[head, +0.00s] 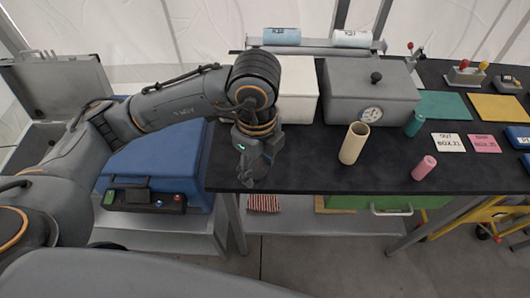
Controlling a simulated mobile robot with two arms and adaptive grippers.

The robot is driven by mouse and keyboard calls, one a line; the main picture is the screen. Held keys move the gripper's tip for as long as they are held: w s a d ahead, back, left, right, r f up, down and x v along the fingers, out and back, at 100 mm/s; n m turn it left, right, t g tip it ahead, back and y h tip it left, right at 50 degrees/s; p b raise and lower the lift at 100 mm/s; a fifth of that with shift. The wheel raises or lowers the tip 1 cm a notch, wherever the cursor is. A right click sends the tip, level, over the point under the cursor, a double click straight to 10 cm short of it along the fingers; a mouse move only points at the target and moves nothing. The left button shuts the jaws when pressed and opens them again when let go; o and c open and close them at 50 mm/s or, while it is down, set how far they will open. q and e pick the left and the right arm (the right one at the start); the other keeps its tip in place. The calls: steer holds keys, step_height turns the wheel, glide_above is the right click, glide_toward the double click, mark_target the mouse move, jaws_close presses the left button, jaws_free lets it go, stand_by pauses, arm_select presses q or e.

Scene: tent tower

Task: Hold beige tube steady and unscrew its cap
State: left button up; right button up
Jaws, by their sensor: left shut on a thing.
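The beige tube (352,146) stands on the black tabletop, leaning slightly in the picture. Its upper end shows a round opening, and no cap is visible on it. My left gripper (248,180) points down over the table's front left corner, well to the left of the tube and not touching it. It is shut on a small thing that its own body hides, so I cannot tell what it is. My right gripper is not in view.
A pink tube (424,167) and a teal tube (414,124) stand right of the beige one. A grey box with a gauge (372,98) and a white box (298,92) stand behind. Labelled cards (447,142) and coloured mats (497,108) lie to the right. Bare tabletop (310,170) lies between gripper and tube.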

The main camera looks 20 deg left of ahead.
arm_select(q)
steer(key=shift+d+n, duration=0.1)
steer(key=shift+n, duration=0.8)
steer(key=shift+w, duration=0.15)
steer(key=shift+n, duration=0.3)
steer(key=w+a+f, duration=0.1)
steer(key=w+f, duration=0.2)
steer(key=w, duration=0.1)
steer(key=w+a+f+p, duration=0.1)
steer(key=w+a+f, duration=0.1)
steer(key=w+f, duration=0.1)
steer(key=w+a+f+p, duration=0.1)
steer(key=w+a+f, duration=0.1)
steer(key=w, duration=0.3)
steer(key=shift+w+a+f, duration=0.1)
steer(key=shift+f, duration=0.6)
step_height(320, 180, down, 3)
steer(key=shift+w+p, duration=0.15)
steer(key=shift+p, duration=0.8)
steer(key=shift+f, duration=0.2)
steer(key=shift+f, duration=0.1)
